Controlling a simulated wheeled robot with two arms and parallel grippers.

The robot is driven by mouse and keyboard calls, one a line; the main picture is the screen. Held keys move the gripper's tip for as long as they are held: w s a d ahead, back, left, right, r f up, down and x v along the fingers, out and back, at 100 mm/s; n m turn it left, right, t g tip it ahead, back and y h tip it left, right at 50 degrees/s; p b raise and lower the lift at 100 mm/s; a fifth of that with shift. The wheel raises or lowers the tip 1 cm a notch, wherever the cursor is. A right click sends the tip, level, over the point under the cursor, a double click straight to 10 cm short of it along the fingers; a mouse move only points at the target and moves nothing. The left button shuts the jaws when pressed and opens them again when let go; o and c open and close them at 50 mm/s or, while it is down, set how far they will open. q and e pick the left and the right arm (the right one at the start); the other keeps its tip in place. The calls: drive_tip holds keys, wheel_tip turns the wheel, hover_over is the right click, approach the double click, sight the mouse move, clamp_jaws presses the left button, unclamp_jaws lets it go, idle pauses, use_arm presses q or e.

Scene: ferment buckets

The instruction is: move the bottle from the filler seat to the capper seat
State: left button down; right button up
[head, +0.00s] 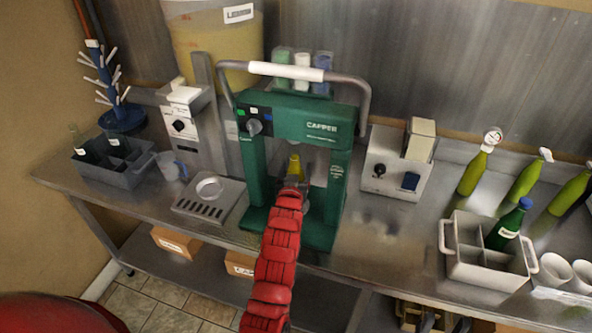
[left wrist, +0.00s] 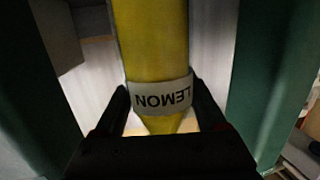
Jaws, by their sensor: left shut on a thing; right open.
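The yellow bottle (head: 295,166) stands roughly upright between the posts of the green capper (head: 318,130). My left gripper (head: 295,186) is shut on it, coming in from the front. The left wrist view shows the bottle (left wrist: 152,40) with its LEMON label between the dark fingers of the left gripper (left wrist: 163,105). Green posts flank it. I cannot tell whether its base touches the capper seat, as my arm hides it. The filler (head: 186,122) stands left of the capper, with its seat (head: 209,187) empty. My right gripper (head: 432,314) is low at the bottom edge, open.
A grey divided crate (head: 115,165) and a jug (head: 169,168) are at the left. A grey box (head: 395,165) stands right of the capper. A handled caddy (head: 485,265) holds a green bottle. Several bottles and cups stand at the right. The counter between capper and caddy is clear.

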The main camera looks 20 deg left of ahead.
use_arm(q)
drive_tip(key=shift+f, duration=0.1)
idle(0.5)
drive_tip(key=shift+f+b, duration=0.15)
drive_tip(key=shift+b, duration=0.35)
drive_tip(key=shift+f, duration=0.1)
drive_tip(key=shift+f+b, duration=0.15)
drive_tip(key=shift+b, duration=0.3)
idle(0.5)
drive_tip(key=shift+f+b, duration=0.25)
drive_tip(key=shift+b, duration=0.25)
drive_tip(key=shift+f+b, duration=0.15)
drive_tip(key=shift+b, duration=0.3)
idle(0.4)
